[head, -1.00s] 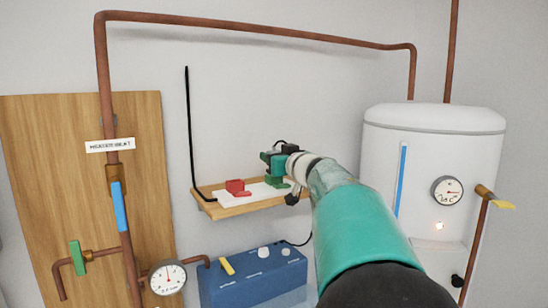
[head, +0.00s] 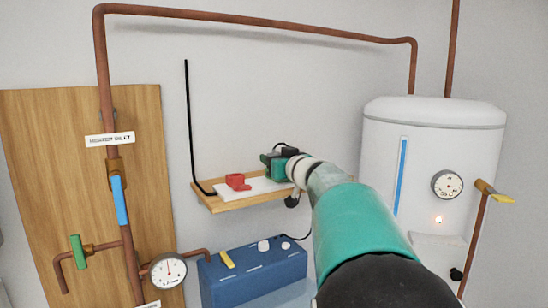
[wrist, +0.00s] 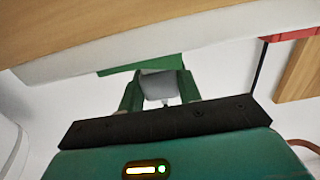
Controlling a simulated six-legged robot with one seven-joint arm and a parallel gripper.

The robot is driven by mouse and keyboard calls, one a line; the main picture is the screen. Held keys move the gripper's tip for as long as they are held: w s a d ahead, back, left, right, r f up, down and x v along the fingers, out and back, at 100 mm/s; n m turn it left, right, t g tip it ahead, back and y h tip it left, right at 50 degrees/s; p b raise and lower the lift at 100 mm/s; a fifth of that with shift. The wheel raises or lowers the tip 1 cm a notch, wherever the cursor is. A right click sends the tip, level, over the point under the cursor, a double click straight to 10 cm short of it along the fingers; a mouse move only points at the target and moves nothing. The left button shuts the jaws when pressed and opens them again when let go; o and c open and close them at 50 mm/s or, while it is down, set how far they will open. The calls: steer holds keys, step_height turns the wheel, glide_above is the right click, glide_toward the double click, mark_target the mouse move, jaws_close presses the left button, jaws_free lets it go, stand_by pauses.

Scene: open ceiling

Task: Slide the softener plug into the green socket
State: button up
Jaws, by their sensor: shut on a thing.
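My gripper (head: 274,163) is at the right end of the small wooden shelf, low over the white strip. In the wrist view my gripper's green fingers (wrist: 158,86) are shut on a pale grey plug (wrist: 157,92). The green socket (wrist: 112,70) shows there as a green edge right beyond the fingertips, against the white strip. The plug's front end meets this green edge in the picture. I cannot tell whether the plug is inside the socket. In the head view my gripper hides both the plug and the green socket.
The wooden shelf (head: 225,206) carries the white strip (head: 258,187) and a red socket (head: 236,181) to the left. A thin black rod (head: 188,120) rises at the shelf's left end. A blue box (head: 255,276) stands below, and a white tank (head: 430,140) stands right.

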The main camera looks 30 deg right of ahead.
steer(key=shift+f, duration=0.5)
steer(key=o, duration=1)
steer(key=shift+o, duration=0.2)
steer(key=s, duration=1.3)
steer(key=shift+s+a, duration=0.4)
